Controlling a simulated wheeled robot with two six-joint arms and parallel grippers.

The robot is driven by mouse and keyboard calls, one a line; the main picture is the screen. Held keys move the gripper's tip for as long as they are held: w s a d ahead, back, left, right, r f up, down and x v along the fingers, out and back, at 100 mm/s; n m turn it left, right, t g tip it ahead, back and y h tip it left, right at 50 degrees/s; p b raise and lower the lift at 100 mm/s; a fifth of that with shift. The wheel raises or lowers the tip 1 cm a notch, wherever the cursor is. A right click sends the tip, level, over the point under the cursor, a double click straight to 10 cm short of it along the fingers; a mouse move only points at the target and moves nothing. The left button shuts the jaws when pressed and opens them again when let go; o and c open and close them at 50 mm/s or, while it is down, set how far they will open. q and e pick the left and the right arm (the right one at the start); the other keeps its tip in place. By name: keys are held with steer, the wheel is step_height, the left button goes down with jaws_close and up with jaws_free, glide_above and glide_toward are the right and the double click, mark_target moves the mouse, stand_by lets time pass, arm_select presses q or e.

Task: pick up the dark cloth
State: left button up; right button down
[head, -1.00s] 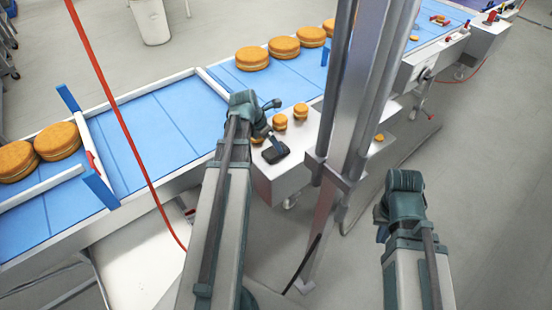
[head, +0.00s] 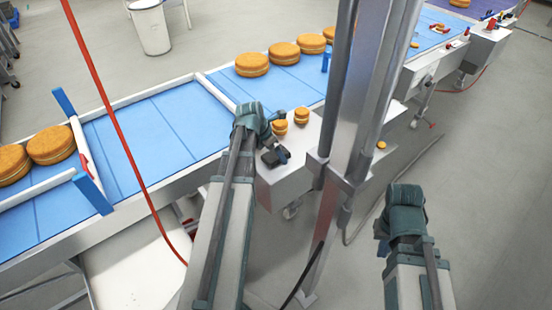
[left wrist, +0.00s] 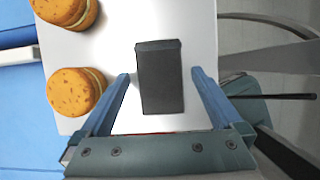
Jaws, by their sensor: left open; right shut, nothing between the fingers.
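The dark cloth (left wrist: 161,90) is a small, flat, near-black rectangle on a white surface in the left wrist view. My left gripper (left wrist: 160,76) is open, with one blue finger on each side of the cloth and a gap to it on both sides. I cannot tell whether the fingertips reach the surface.
Small filled rounds (left wrist: 75,92) stand on the white box (head: 290,172) close to my left gripper. A blue conveyor (head: 150,130) with larger rounds (head: 252,64) runs behind. A metal post (head: 350,110) stands right of the left arm. Open floor lies at the right.

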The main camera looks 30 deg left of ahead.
arm_select(q)
steer(key=shift+f, duration=0.25)
stand_by(0.3)
steer(key=shift+c, duration=0.2)
steer(key=c, duration=1.4)
steer(key=shift+r, duration=0.1)
